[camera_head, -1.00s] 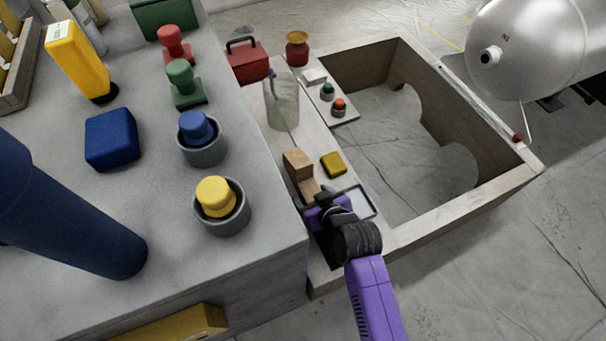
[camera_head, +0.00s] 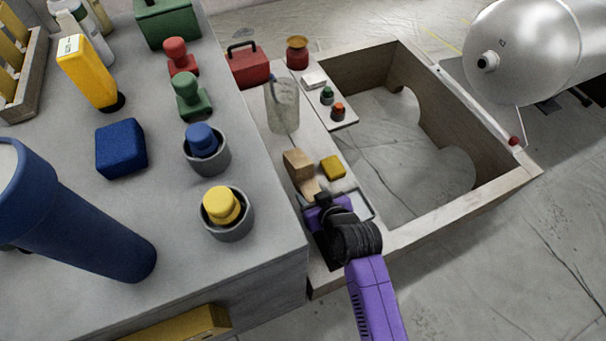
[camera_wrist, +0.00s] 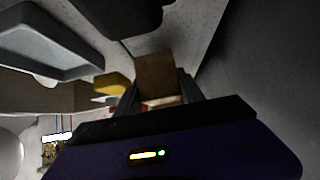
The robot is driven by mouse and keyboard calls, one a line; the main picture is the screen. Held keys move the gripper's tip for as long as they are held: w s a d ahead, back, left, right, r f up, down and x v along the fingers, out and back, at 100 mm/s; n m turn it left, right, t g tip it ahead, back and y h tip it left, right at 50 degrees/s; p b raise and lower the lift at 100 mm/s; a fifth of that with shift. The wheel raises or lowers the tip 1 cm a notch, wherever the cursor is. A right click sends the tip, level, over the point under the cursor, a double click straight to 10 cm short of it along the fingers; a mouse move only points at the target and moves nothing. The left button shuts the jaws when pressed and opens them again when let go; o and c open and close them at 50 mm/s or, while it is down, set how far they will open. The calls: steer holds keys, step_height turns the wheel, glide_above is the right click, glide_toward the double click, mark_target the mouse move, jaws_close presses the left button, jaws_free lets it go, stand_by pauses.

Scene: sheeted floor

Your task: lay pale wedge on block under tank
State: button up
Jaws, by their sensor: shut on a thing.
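The pale wedge (camera_head: 299,166) is a light wooden piece at the near end of the narrow board beside the grey bench. My purple and black gripper (camera_head: 316,197) is at its near end. In the wrist view the wedge (camera_wrist: 157,78) sits between the two dark fingers of my gripper (camera_wrist: 160,97), which is shut on it. Whether the wedge touches the board is not clear. The silver tank (camera_head: 540,50) lies at the top right, well apart from my gripper. I cannot make out a block under it for certain.
A yellow block (camera_head: 333,167) and a grey tray (camera_head: 366,204) are close to my gripper. A clear jar (camera_head: 282,105) stands further back. The open wooden frame (camera_head: 463,214) lies between my gripper and the tank. Sheeted floor at the lower right is clear.

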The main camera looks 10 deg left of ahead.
mark_target(310, 187)
steer(key=shift+r+p, duration=1.35)
steer(key=shift+r, duration=0.25)
steer(key=shift+f, duration=0.1)
steer(key=shift+d+r, duration=0.1)
steer(key=shift+r, duration=0.25)
steer(key=s+d+r+m+t+h+p, duration=0.1)
steer(key=s+d+r+m+h, duration=0.1)
steer(key=d+r, duration=0.45)
steer(key=s+d+r+m+h, duration=0.2)
steer(key=d+r+m, duration=0.1)
steer(key=d, duration=0.7)
steer(key=s+d+r+m+t+h+p, duration=0.15)
steer(key=d+r, duration=0.25)
steer(key=d, duration=0.4)
step_height(310, 187, up, 19)
steer(key=s+p, duration=0.2)
steer(key=p, duration=2.5)
steer(key=shift+g+p, duration=0.35)
steer(key=shift+a+f, duration=0.1)
steer(key=shift+f, duration=0.05)
